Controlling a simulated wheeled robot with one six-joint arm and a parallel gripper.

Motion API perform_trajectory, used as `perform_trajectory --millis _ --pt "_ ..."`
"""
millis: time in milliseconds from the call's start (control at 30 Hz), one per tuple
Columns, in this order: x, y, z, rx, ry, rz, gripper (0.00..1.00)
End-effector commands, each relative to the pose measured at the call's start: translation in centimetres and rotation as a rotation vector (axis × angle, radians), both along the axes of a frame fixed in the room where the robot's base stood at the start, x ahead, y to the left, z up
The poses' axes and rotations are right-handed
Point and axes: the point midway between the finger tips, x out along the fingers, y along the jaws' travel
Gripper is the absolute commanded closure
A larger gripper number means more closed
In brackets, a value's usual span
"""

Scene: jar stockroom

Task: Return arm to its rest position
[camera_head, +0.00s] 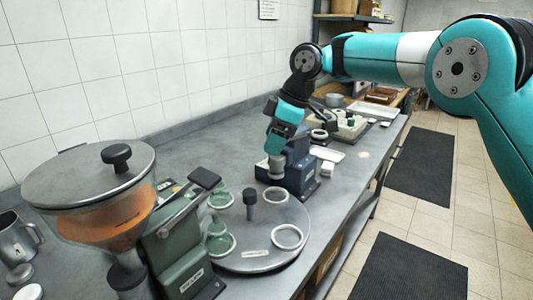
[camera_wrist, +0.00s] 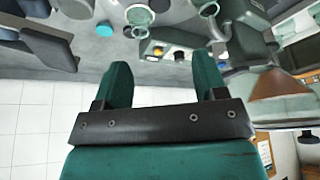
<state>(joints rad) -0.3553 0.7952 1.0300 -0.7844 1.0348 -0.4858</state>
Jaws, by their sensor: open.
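My gripper (camera_wrist: 162,75) is open in the wrist view, with its two green fingers apart and nothing between them. In the head view my teal arm reaches in from the right, bends at the dark joint and hangs down over the counter. There my gripper (camera_head: 280,140) points down in front of the dark blue machine (camera_head: 299,172), beyond the round grey turntable (camera_head: 255,262). Whether it touches the machine I cannot tell.
A hopper with a grey lid (camera_head: 90,172) and orange contents stands at the left, beside a green press (camera_head: 180,250). Green glass jars (camera_head: 219,240) and a pale ring (camera_head: 289,237) are on the turntable. The tiled wall (camera_head: 120,70) runs behind the counter. Dark mats lie on the floor.

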Motion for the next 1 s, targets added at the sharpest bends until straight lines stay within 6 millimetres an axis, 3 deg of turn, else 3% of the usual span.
perform_trajectory --millis 433,567,667,767,1000 --pt "-0.1 -0.3 0.6 -0.001 0.002 -0.005 0.35" --pt "-1.5 -1.2 1.9 0.004 0.024 -0.054 0.35" --pt "-4.2 -2.7 3.5 0.008 0.067 -0.145 0.35" --pt "-8.2 -4.9 4.9 0.01 0.121 -0.268 0.35" --pt "-19.9 -10.7 5.1 0.002 0.243 -0.57 0.35"
